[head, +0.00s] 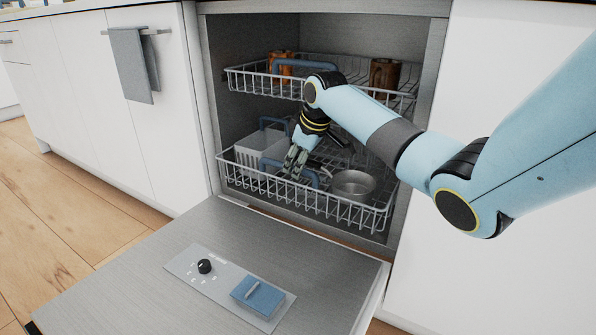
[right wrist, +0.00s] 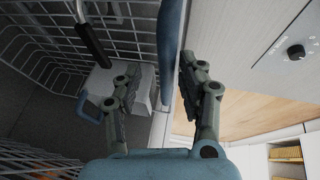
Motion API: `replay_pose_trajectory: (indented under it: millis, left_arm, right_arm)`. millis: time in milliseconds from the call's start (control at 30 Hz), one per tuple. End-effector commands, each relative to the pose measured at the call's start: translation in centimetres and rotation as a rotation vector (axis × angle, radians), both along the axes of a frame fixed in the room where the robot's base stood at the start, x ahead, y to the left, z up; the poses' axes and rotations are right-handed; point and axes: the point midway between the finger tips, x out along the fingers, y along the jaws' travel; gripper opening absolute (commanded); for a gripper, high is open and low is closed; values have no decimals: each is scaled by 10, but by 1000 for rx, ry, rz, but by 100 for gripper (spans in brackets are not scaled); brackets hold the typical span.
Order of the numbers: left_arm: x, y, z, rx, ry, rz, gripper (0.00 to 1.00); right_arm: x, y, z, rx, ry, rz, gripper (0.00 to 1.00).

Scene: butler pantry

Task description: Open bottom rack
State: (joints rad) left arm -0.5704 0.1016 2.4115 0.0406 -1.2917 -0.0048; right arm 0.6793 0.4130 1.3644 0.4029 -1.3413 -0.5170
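The bottom rack (head: 338,207) is a grey wire basket low in the open dishwasher, its front edge near the tub opening. Its blue front handle (head: 311,177) is partly hidden by my gripper. My right gripper (head: 294,163) is at that handle, pointing down from above. In the right wrist view the gripper (right wrist: 163,80) is open, and the blue handle (right wrist: 171,45) runs between its spread fingers. I see no clear contact on both sides. My left gripper is not in view.
A steel pot (head: 353,185) and a pale cutlery basket (head: 258,148) sit in the bottom rack. The upper rack (head: 262,84) with brown mugs (head: 383,75) is above. The dishwasher door (head: 150,262) lies folded down, with a blue lidded dispenser (head: 257,297). Wooden floor is clear at left.

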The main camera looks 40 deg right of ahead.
Motion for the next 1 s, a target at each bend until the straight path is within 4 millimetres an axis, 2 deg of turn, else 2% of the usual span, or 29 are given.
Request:
replay_pose_trajectory:
  millis: [333,633,1000]
  left_arm:
    - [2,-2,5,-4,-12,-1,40]
    - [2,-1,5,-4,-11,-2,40]
    - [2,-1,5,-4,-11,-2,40]
  right_arm:
    - [2,0,-3,1,-1,-1,40]
    - [2,0,-3,1,-1,-1,1]
    - [2,0,-2,1,-2,-1,0]
